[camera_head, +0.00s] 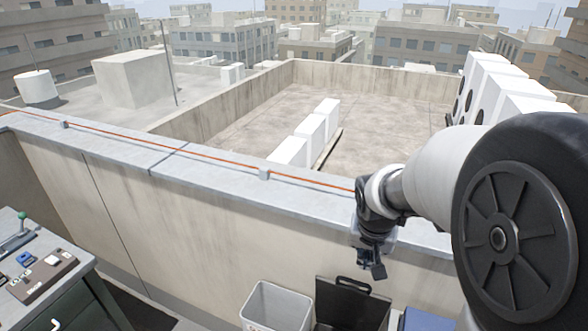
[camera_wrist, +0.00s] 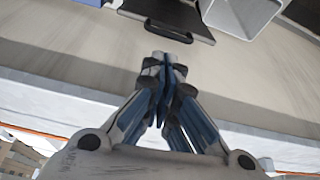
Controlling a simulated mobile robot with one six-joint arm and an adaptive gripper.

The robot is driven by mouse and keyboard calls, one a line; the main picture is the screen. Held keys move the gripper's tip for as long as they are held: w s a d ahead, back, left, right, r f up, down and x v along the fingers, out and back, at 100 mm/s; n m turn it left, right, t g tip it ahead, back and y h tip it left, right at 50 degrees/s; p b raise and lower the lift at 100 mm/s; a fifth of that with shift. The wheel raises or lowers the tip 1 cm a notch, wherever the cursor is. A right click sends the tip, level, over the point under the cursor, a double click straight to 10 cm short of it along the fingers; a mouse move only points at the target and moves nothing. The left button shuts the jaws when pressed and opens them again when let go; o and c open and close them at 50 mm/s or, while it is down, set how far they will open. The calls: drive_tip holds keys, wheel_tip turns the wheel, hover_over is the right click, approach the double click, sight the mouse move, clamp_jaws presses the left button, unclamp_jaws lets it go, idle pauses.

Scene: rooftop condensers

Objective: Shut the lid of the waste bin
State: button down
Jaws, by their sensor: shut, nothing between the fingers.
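The waste bin's dark lid (camera_head: 350,305) stands raised at the bottom of the head view, near the parapet wall, with a handle along its top edge. The bin's body below it is cut off by the picture edge. In the wrist view the dark lid (camera_wrist: 172,14) shows at the top, its handle edge toward my gripper. My gripper (camera_head: 378,271) is shut and empty, pointing down just above and to the right of the lid's handle in the head view. Its closed fingers (camera_wrist: 164,62) appear apart from the lid in the wrist view.
An open pale bin (camera_head: 276,304) stands left of the lid. A blue object (camera_head: 428,321) is partly visible to the right. The concrete parapet (camera_head: 170,215) runs behind, with an orange cable on its ledge. A desk (camera_head: 45,285) with controls stands at the left.

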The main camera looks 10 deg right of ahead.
drive_tip(key=w+d+b+x, duration=0.1)
drive_tip(key=b+x, duration=0.1)
drive_tip(key=x, duration=1.2)
drive_tip(key=shift+d+r+m, duration=0.25)
drive_tip(key=shift+d+m, duration=0.15)
